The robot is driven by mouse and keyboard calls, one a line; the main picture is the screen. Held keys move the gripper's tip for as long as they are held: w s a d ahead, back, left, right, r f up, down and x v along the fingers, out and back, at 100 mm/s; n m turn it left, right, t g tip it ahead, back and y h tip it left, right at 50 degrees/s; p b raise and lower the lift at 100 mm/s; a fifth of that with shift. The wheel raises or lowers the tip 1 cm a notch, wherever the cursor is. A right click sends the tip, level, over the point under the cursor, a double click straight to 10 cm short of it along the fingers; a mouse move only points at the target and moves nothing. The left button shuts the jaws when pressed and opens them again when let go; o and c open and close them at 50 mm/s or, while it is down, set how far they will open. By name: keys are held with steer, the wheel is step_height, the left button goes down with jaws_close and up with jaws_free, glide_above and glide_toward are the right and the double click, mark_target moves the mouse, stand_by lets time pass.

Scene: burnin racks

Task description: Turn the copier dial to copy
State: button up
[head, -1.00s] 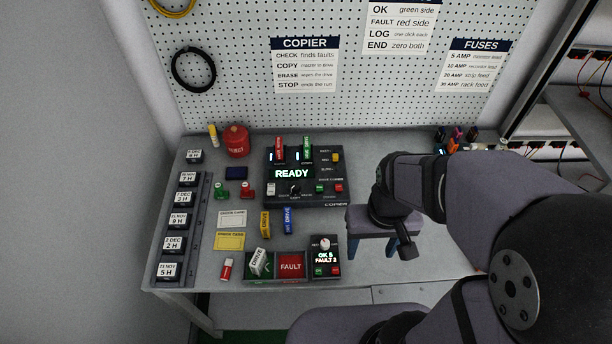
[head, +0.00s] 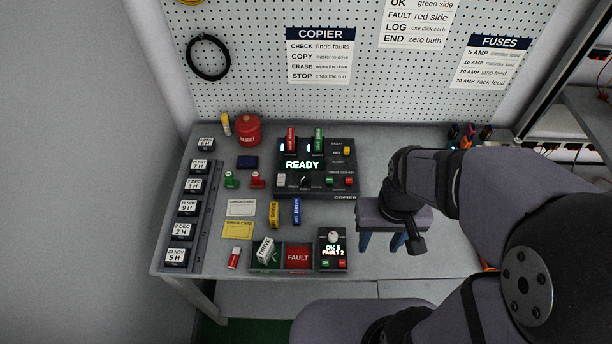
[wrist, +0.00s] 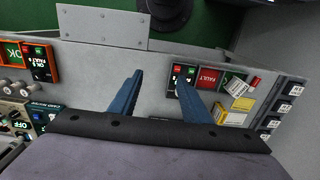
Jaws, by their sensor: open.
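The copier (head: 340,188) is a dark box at the back of the bench, its screen showing READY. Its dial (head: 305,182) is a small dark knob with a light mark below the screen; I cannot read its setting. A red drive (head: 291,139) and a green drive (head: 318,139) stand upright in its top slots. My gripper (head: 391,243) is open and empty, to the right of and in front of the copier, apart from it. In the wrist view its two blue fingers (wrist: 155,98) are spread above the bench's front edge.
In front of the copier lie a yellow drive (head: 274,214) and a blue drive (head: 297,211). Nearer are a green bin holding a white drive, a red FAULT bin (head: 298,257) and a counter box (head: 333,262). A red can (head: 248,130) stands back left. Labelled blocks line the left edge.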

steer(key=w+a+f+m+y+b, duration=0.1)
steer(key=w+a+f+m+b, duration=0.15)
steer(key=w+m, duration=0.35)
steer(key=w+a+f+m+y+b, duration=0.1)
steer(key=w+a+m+b, duration=0.2)
steer(key=w, duration=0.5)
steer(key=m+t+y+b, duration=0.2)
steer(key=m+b, duration=0.1)
steer(key=m, duration=1.1)
glide_toward(305, 177)
steer(key=shift+p+x, duration=1.2)
steer(key=shift+x, duration=2.85)
steer(key=shift+d, duration=0.1)
steer(key=shift+c, duration=0.4)
steer(key=shift+n, duration=0.3)
steer(key=c, duration=1)
